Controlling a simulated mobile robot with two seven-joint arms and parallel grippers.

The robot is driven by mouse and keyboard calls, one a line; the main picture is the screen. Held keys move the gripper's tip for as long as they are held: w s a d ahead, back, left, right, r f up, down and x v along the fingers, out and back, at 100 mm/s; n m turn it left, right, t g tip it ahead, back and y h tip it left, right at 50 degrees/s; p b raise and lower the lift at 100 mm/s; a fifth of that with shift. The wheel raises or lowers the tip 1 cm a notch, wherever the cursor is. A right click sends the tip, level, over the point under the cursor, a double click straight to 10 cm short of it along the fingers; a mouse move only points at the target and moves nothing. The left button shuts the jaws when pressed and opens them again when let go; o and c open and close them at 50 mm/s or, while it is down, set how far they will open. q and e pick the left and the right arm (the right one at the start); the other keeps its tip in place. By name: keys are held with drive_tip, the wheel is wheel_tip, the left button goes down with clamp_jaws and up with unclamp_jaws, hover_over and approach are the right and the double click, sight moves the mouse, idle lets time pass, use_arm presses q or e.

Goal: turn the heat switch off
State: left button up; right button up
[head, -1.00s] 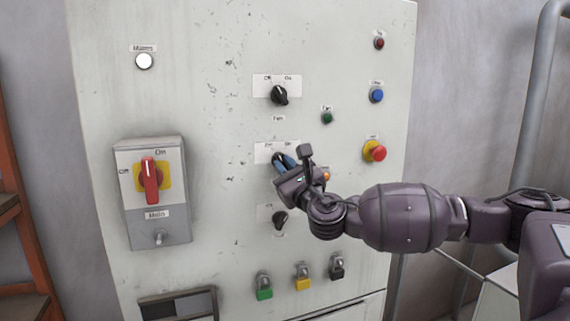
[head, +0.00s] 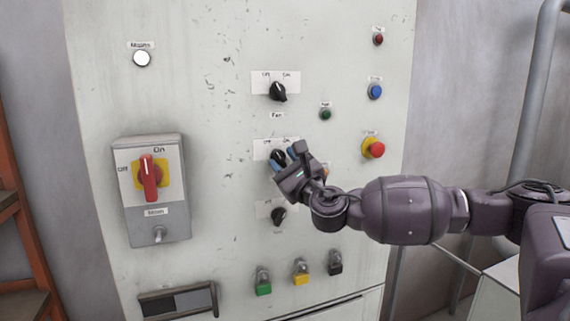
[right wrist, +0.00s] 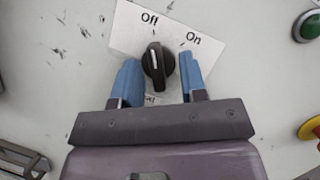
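The heat switch is a black rotary knob (head: 277,156) on a white plate marked Off and On, the middle of three such knobs on the panel. In the right wrist view the knob (right wrist: 158,66) has its white mark pointing up and slightly left, towards Off. My right gripper (head: 285,160) is at the knob. In the right wrist view its blue fingers (right wrist: 159,60) are spread on either side of the knob, with a gap on each side. The name label below the knob is mostly hidden. My left gripper is not in view.
The fan knob (head: 278,92) is above and another black knob (head: 279,216) below. A red main switch (head: 149,178) is at left. A red emergency button (head: 373,148), blue button (head: 375,92) and green button (head: 325,114) are at right. Padlocks (head: 301,272) hang below.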

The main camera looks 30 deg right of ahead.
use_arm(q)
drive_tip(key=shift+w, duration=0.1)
use_arm(e)
drive_tip(key=shift+w+a+f, duration=0.1)
drive_tip(key=shift+s+f, duration=0.3)
drive_tip(key=shift+s, duration=0.25)
use_arm(q)
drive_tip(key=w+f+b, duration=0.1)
drive_tip(key=b, duration=0.1)
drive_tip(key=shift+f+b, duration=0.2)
drive_tip(key=shift+b, duration=0.15)
use_arm(e)
drive_tip(key=v, duration=0.9)
drive_tip(key=shift+s, duration=0.35)
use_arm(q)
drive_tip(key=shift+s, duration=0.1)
